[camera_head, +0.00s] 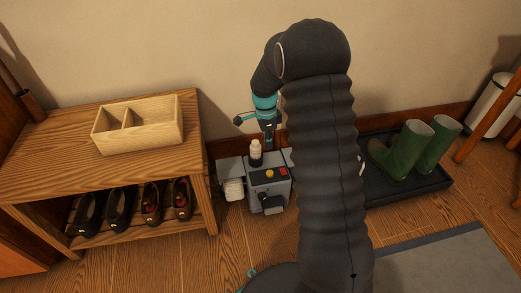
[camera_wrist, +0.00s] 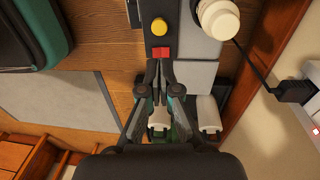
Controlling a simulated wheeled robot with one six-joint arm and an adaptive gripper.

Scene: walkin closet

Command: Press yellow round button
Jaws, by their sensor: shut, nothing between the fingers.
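The yellow round button (camera_head: 283,171) sits on top of a grey box-shaped machine (camera_head: 262,187) on the floor, beside a red button (camera_head: 269,174). In the wrist view the yellow button (camera_wrist: 159,26) is near the top, with the square red button (camera_wrist: 160,53) just below it. My gripper (camera_wrist: 159,66) is shut and empty. Its fingertips appear just below the red button in the picture, nearer to red than to yellow. In the head view my gripper (camera_head: 268,140) is above the back of the machine, partly hidden by my arm. Contact cannot be told.
A white-capped bottle (camera_head: 255,152) stands on the machine, close to my gripper; its cap (camera_wrist: 218,18) shows at upper right in the wrist view. A wooden bench (camera_head: 60,165) with shoes is on the left. Green boots (camera_head: 408,148) stand on a black tray (camera_head: 428,184) on the right.

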